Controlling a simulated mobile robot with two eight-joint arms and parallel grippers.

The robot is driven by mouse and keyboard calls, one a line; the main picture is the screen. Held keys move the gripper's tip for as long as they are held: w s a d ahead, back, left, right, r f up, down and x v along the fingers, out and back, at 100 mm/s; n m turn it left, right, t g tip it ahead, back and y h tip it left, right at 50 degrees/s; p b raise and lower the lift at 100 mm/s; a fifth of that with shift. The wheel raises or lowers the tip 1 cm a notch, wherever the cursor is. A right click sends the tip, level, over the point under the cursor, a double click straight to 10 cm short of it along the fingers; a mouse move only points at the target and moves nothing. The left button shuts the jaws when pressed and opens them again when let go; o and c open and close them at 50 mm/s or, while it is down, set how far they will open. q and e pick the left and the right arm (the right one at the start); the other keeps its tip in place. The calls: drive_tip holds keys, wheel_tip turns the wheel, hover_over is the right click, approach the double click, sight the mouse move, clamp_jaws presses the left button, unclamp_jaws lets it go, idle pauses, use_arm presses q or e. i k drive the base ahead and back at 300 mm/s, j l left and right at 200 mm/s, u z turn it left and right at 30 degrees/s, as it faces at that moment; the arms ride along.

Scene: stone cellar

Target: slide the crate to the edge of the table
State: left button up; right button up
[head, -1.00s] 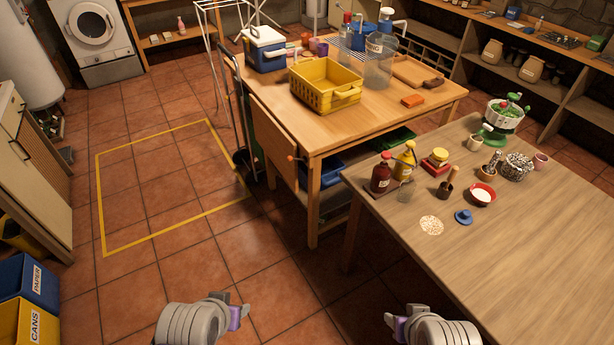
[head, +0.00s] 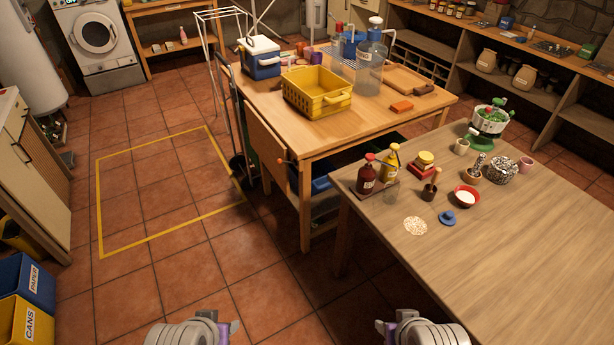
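The yellow crate (head: 301,100) stands upright on the far wooden table (head: 345,133), a little back from its near edge. It looks empty, with a handle on its right end. My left gripper (head: 234,331) is low at the bottom of the head view, over the tiled floor. My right gripper (head: 381,329) is at the bottom right of centre, short of the nearer table. Both are well away from the crate and touch nothing that I can see. Their fingers are seen from behind and above, so their opening is unclear.
The nearer table (head: 520,235) holds bottles and bowls on the right. Floor inside the yellow outline (head: 152,248) is clear.

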sight(317, 93)
drive_tip(key=i+j+z, duration=0.35)
drive_tip(key=i+j, duration=2.3)
